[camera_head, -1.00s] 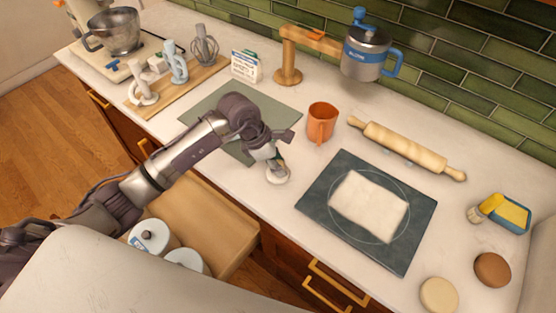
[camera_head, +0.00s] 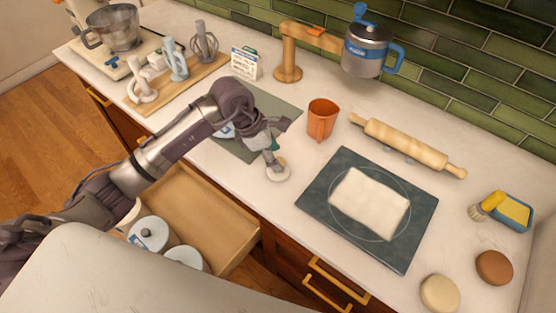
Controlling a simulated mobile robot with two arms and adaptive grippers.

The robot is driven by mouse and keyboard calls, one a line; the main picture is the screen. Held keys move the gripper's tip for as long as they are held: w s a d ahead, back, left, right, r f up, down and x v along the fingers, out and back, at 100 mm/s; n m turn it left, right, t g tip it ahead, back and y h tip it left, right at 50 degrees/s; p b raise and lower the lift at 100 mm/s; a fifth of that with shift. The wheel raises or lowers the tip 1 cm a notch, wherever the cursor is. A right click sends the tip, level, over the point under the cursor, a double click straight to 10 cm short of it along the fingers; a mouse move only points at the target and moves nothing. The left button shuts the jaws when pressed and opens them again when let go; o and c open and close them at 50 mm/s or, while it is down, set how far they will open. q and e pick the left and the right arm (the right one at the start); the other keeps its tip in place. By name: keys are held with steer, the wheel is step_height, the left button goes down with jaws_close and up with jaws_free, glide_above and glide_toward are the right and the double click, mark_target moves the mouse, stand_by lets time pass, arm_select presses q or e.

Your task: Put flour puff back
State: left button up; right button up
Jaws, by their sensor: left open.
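A small pale round object (camera_head: 278,173), which looks like the flour puff, rests on the counter between the green mat and the dark pastry board. My left gripper (camera_head: 271,149) is open just above it and partly hides its top. I cannot tell whether the fingers touch it. Under my left arm, part of a white and blue item (camera_head: 224,132) shows on the green mat (camera_head: 240,149); the rest is hidden. My right gripper is not in view.
An open drawer (camera_head: 236,255) at the counter's front holds white lidded canisters (camera_head: 148,233). An orange cup (camera_head: 322,119) stands behind the pastry board (camera_head: 403,256), which bears pale dough (camera_head: 370,203). A rolling pin (camera_head: 407,146) and a wooden stand (camera_head: 288,60) are farther back.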

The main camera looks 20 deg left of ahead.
arm_select(q)
steer(key=b+v, duration=0.1)
steer(key=v, duration=0.8)
steer(key=shift+b, duration=0.4)
